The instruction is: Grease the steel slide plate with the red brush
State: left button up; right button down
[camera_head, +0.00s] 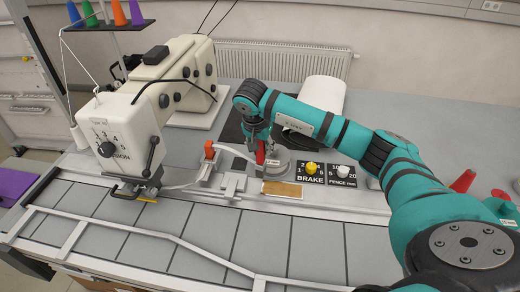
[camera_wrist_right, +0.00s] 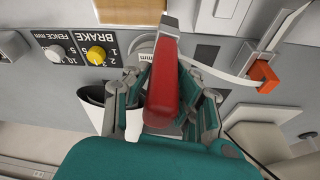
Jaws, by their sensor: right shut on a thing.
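The red brush (camera_head: 261,153) is held upright in my right gripper (camera_head: 257,136), above the bed of the sewing machine. In the right wrist view the red handle (camera_wrist_right: 163,82) stands between the closed fingers of that gripper (camera_wrist_right: 163,105); its bristles are not seen clearly. A grey round pot (camera_head: 279,162) stands right beside and behind the brush. A small pale metal plate (camera_head: 233,183) lies left of the brush; I cannot tell whether this is the steel slide plate. A brown rectangle (camera_head: 282,189) lies in front of the pot. My left gripper is not in view.
The sewing machine (camera_head: 128,125) stands at the left. An orange-tipped lever (camera_head: 209,151) is close left of the brush. Right of it are the yellow brake knob (camera_head: 312,169) and white fence knob (camera_head: 343,171).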

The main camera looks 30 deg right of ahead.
notch_tip(320, 180, up, 2)
jog(key=shift+w+a+p, duration=0.1)
jog(key=shift+w+p, duration=0.05)
jog(key=shift+p, duration=0.25)
jog(key=shift+r, duration=0.35)
